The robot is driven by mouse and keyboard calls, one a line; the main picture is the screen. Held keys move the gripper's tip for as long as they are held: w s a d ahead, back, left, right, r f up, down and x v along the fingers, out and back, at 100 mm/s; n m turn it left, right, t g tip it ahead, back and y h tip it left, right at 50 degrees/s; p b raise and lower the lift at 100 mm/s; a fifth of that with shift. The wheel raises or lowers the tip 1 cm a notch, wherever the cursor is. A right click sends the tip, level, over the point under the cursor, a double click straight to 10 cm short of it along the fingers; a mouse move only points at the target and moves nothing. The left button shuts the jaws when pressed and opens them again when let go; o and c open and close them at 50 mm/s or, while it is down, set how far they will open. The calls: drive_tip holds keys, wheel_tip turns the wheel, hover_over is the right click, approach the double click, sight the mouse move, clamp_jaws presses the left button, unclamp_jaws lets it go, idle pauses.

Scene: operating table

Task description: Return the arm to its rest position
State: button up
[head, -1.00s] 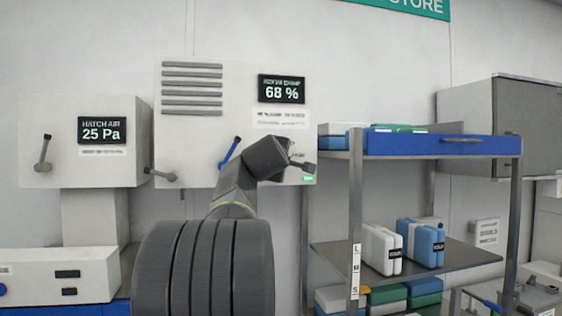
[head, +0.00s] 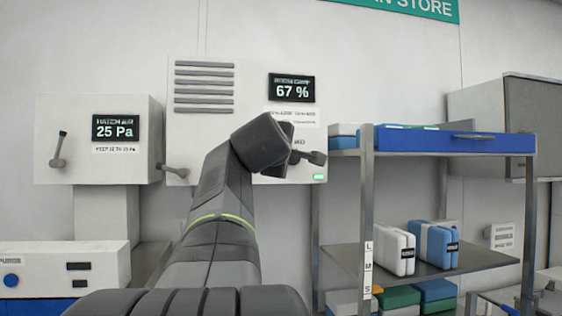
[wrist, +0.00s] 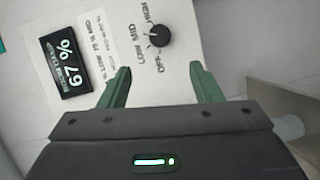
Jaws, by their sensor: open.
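My arm (head: 220,215) rises from the bottom of the head view and bends right at a dark wrist in front of the white humidity unit (head: 190,125). My gripper is mostly hidden behind that wrist in the head view. In the wrist view my gripper (wrist: 160,67) is open, its two green fingers apart with nothing between them. Beyond the fingers is a white panel with a black dial (wrist: 159,36) marked OFF, LOW, MID and HIGH. The dial's exact setting is hard to read. The fingers appear apart from the dial. The unit's display (head: 291,88) reads 67 %.
A metal rack (head: 367,200) with a blue tray (head: 440,142) and packed boxes stands close on the right. A hatch air unit (head: 70,150) reading 25 Pa is on the left wall, with protruding handles. A white case (head: 60,268) sits low at left.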

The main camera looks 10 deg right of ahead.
sight(292, 158)
drive_tip(key=shift+s+a, duration=0.15)
drive_tip(key=shift+s, duration=0.3)
drive_tip(key=p+x, duration=0.4)
drive_tip(key=x, duration=1)
drive_tip(key=shift+r, duration=0.1)
drive_tip(key=shift+s, duration=0.1)
